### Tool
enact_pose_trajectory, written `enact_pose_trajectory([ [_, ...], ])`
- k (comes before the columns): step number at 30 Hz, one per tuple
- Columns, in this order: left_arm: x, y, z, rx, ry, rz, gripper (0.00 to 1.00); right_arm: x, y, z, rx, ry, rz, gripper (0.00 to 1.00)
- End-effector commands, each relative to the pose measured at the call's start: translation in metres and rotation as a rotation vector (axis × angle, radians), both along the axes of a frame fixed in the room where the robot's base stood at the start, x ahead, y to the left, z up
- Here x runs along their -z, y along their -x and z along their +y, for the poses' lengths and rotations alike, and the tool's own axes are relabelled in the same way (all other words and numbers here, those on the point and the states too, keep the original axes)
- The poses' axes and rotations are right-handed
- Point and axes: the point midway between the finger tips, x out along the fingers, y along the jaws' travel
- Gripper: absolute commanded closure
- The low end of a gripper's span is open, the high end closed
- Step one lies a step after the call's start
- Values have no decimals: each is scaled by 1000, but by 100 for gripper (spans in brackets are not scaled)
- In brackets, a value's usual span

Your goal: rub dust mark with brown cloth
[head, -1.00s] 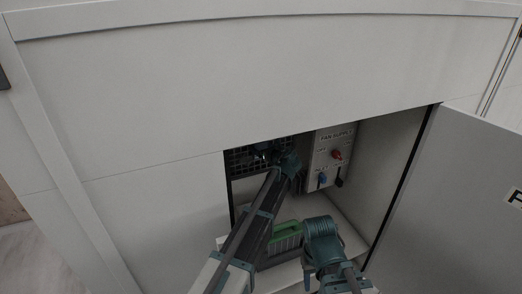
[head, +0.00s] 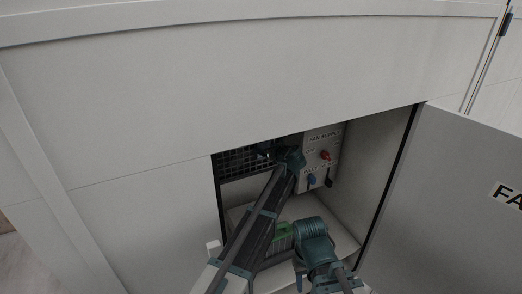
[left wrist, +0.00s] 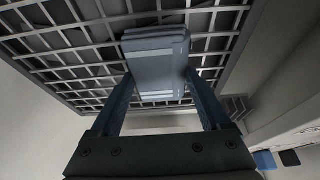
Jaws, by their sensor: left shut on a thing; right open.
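My left gripper (head: 265,153) reaches into an open cabinet, up to a dark wire grille (head: 236,162) at its back. In the left wrist view, its two fingers (left wrist: 160,75) are shut on a blue-grey, slab-like folded thing (left wrist: 158,62) lying in front of the grille (left wrist: 75,45); whether it touches cannot be told. It looks blue-grey, and no brown cloth shows elsewhere. No dust mark can be made out. My right gripper (head: 300,272) is low at the cabinet's front, apart from the grille and empty as far as I see; its fingers are small and dark.
A fan supply panel (head: 321,145) with a red knob (head: 325,155), a blue knob (head: 311,179) and a black switch stands right of the grille. The door (head: 450,190) stands open at right.

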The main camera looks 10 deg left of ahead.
Motion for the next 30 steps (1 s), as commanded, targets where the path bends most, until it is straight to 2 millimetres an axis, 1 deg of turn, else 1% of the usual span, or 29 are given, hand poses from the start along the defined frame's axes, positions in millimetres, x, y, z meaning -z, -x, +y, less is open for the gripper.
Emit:
enact_pose_trajectory([
  [8,0,-2,-3,-1,0,0,64,0,0,0,0,0,0,50],
  [21,0,-22,-27,0,-1,1,64,0,0,0,0,0,0,50],
  [30,0,-20,-28,0,0,0,64,0,0,0,0,0,0,50],
])
